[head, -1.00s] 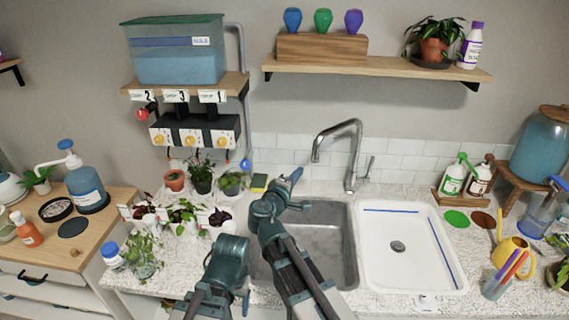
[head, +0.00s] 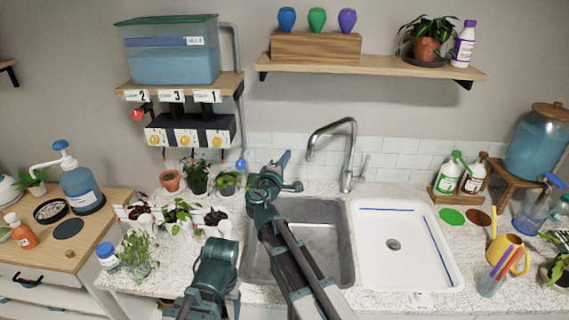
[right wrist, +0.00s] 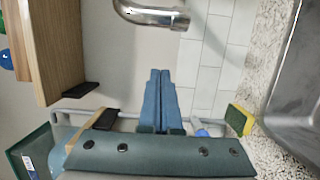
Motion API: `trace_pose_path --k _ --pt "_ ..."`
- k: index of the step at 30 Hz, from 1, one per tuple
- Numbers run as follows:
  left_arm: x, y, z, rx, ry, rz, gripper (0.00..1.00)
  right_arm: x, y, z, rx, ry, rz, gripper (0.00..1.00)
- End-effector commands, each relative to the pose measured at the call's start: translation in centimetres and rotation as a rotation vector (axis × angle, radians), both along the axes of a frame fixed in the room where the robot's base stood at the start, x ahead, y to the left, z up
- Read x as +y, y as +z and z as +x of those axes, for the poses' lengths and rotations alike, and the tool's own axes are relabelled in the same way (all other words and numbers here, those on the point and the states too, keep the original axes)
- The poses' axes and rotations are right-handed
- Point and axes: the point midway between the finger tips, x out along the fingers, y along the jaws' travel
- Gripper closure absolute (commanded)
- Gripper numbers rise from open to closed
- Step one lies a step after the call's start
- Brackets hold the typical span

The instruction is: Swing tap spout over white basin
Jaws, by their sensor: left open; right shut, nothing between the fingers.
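The chrome tap (head: 350,155) stands behind the sinks, its curved spout reaching left over the grey metal sink (head: 338,255). The white basin (head: 452,260), with blue lines along its sides, is right of that sink. My right gripper (head: 286,157) is shut and empty, just left of the spout's mouth and apart from it. In the right wrist view its closed fingers (right wrist: 160,75) point at the spout end (right wrist: 155,16), with a gap. My left gripper (head: 222,275) is low at the front, left of the metal sink; it is open, with its fingers mostly hidden.
Small potted plants (head: 180,212) crowd the counter left of the sink. A yellow-green sponge (right wrist: 239,119) lies close by in the right wrist view. The dispenser rack (head: 190,132) and a wall shelf (head: 370,68) are above. The white basin is empty.

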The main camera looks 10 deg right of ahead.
Motion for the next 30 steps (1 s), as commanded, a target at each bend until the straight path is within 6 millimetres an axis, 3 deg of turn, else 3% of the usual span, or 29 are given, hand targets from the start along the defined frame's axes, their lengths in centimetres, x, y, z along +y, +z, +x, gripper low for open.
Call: trace_pose_path --k 1,7,9,15,30 --pt "0.0 0.0 0.0 0.0 0.0 0.0 0.32 -0.6 0.0 1.4 0.0 -0.003 0.0 1.0" --pt "0.0 0.0 0.0 0.0 0.0 0.0 0.32 -2.6 0.0 4.7 0.0 -0.002 0.0 1.0" --pt "0.0 0.0 0.0 0.0 0.0 0.0 0.32 -3.4 0.0 3.1 0.0 -0.002 0.0 1.0" --pt "0.0 0.0 0.0 0.0 0.0 0.0 0.32 -4.7 0.0 1.5 0.0 0.0 0.0 1.0" --pt "0.0 0.0 0.0 0.0 0.0 0.0 0.32 -5.1 0.0 1.1 0.0 0.0 0.0 1.0"
